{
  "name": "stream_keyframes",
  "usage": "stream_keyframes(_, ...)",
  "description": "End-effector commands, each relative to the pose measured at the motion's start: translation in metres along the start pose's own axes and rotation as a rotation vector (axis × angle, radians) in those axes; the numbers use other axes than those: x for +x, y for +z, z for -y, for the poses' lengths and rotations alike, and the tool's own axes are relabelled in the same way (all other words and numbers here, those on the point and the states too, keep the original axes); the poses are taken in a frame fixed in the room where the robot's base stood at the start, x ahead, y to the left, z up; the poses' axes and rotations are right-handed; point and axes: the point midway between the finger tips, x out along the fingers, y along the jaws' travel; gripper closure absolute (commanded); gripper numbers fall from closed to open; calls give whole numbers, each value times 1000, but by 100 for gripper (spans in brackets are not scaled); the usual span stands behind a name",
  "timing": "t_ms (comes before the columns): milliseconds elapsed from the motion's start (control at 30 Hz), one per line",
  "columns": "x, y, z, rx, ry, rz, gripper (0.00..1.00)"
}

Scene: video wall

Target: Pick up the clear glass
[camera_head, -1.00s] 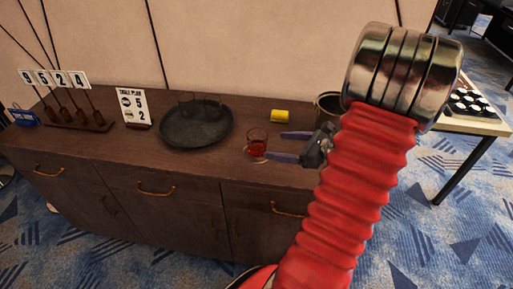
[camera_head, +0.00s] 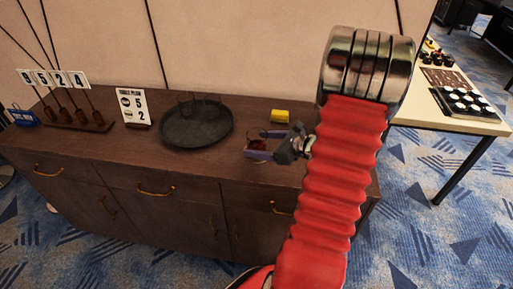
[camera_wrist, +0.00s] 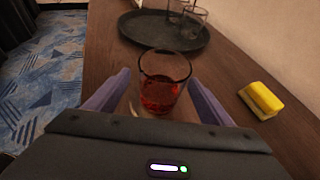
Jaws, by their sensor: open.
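A clear glass with red liquid (camera_wrist: 162,82) stands upright on the brown sideboard, between the two purple fingers of my gripper (camera_wrist: 160,95) in the wrist view. The fingers are open, one on each side of the glass, with a visible gap on both sides. In the head view the glass (camera_head: 257,144) is partly hidden by my gripper (camera_head: 262,144), which reaches in from the right. Empty clear glasses (camera_wrist: 194,20) stand on the round dark tray (camera_wrist: 140,32) beyond; the tray (camera_head: 180,133) is left of my gripper in the head view.
A yellow sponge (camera_head: 280,116) lies behind my gripper, right of the glass in the wrist view (camera_wrist: 261,100). A table plan sign (camera_head: 133,108) and a number-card rack (camera_head: 80,118) stand farther left. A side table (camera_head: 465,110) with small items is at right.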

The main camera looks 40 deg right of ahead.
Motion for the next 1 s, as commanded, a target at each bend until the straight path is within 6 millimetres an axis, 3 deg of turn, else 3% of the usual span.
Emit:
stream_keyframes(267,6,0,0,0,2,0,25)
stream_keyframes(633,49,2,2,1,3,0,25)
stream_keyframes(1000,52,2,2,0,1,0,25)
